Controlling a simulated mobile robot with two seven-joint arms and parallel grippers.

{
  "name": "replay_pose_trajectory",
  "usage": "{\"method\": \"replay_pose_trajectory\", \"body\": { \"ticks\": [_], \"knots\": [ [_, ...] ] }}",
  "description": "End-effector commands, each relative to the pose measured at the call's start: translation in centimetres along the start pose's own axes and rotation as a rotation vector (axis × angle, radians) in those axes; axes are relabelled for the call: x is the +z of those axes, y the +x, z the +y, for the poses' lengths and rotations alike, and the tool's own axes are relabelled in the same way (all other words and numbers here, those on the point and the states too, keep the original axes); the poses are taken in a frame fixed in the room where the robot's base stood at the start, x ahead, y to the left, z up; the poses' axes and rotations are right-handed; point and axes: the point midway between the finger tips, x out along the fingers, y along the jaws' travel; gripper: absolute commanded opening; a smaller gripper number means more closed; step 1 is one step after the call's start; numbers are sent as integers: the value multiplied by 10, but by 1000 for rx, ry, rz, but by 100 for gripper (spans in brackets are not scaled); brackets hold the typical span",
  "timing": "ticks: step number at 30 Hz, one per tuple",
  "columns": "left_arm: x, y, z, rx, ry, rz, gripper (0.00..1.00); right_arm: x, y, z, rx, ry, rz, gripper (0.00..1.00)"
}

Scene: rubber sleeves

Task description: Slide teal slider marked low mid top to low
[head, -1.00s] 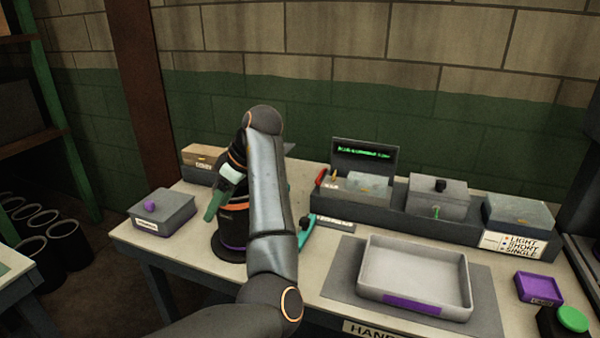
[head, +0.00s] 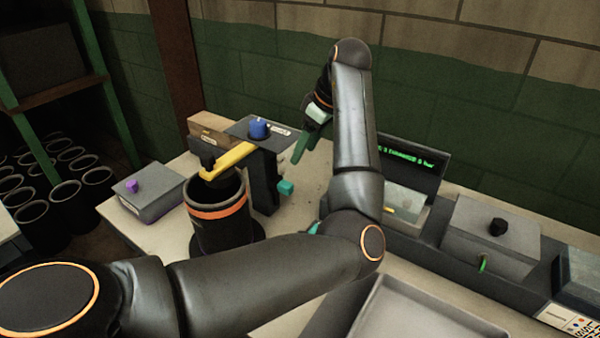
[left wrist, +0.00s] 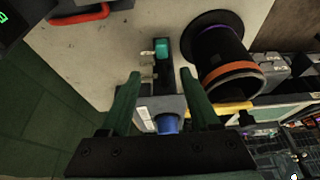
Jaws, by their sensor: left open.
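The teal slider (head: 286,187) is a small block sticking out from the side of a dark upright post (head: 263,180) on the bench. In the left wrist view the teal slider (left wrist: 161,46) shows beyond my fingertips, with small pale labels beside it that I cannot read. My left gripper (head: 300,155) has green fingers and hangs above and to the right of the post in the head view. In the left wrist view its fingers (left wrist: 165,85) are apart with nothing held between them. My right gripper is not in view.
A blue knob (head: 259,128) tops the post, and a yellow arm (head: 228,160) reaches over a black cylinder (head: 217,205) with an orange band. A grey box (head: 150,195) stands left. A console (head: 410,170) and grey tray (head: 400,315) are to the right.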

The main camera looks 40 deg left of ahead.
Motion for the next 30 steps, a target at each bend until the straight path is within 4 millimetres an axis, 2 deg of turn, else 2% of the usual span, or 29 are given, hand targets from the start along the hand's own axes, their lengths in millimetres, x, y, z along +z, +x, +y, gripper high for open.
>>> {"method": "replay_pose_trajectory", "body": {
  "ticks": [5,12,18,24,30],
  "knots": [
    [0,25,-1,-5,0,0,62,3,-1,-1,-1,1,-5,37],
    [0,75,-1,-5,0,-1,62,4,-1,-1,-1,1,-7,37],
    [0,107,-1,-3,0,-1,62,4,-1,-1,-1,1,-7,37],
    [0,121,-1,-1,-1,0,62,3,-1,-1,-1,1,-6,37],
    [0,123,-1,-1,-1,0,62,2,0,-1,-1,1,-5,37]
  ]
}}
